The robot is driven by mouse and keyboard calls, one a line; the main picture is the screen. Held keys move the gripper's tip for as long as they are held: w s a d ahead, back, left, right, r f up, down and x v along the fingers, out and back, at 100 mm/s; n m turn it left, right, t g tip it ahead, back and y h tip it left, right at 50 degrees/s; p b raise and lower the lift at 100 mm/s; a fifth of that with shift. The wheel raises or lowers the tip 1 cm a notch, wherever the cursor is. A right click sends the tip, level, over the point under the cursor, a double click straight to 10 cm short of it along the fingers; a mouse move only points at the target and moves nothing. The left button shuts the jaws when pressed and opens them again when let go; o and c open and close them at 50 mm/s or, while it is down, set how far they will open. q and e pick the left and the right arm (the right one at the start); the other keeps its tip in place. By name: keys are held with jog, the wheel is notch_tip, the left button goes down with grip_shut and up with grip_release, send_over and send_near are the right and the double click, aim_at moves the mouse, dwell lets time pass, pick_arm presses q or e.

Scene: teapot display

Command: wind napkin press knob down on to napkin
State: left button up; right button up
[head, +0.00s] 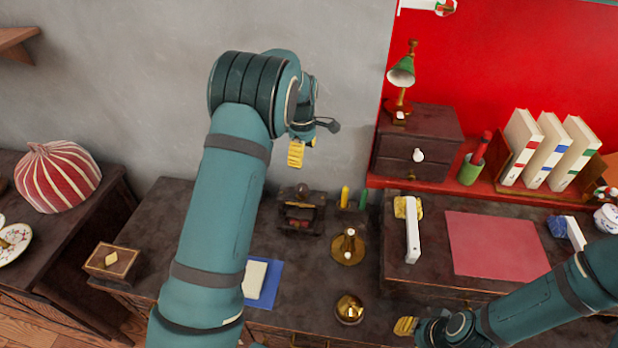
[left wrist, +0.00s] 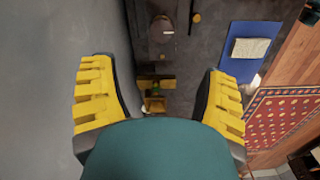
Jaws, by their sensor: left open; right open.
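The napkin press appears to be the small dark wooden frame (head: 302,213) left of the head view's middle. A dark knob (head: 302,190) stands on its top. Reddish pieces (head: 300,222) show low inside; I cannot tell if they are the napkin, or the gap above them. My left gripper (head: 301,150) is open above and behind the press, near the wall. In the left wrist view its fingers (left wrist: 160,103) are wide apart and empty, and what seems to be the press (left wrist: 162,28) lies beyond them. My right gripper (head: 412,326) is open at the front right, away from the press.
A brass stand (head: 347,252) and yellow and green candle-like sticks (head: 345,196) stand right of the press. A blue mat (head: 272,272) with a cream block (head: 254,279) lies in front. A brass bowl (head: 349,309) is near the front edge. The grey wall (head: 340,60) is close behind.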

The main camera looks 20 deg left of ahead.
aim_at(303, 187)
pick_arm(q)
notch_tip(303, 187, down, 14)
jog(key=shift+s+r+b, duration=0.15)
jog(key=shift+b, duration=0.7)
jog(key=c, duration=1.2)
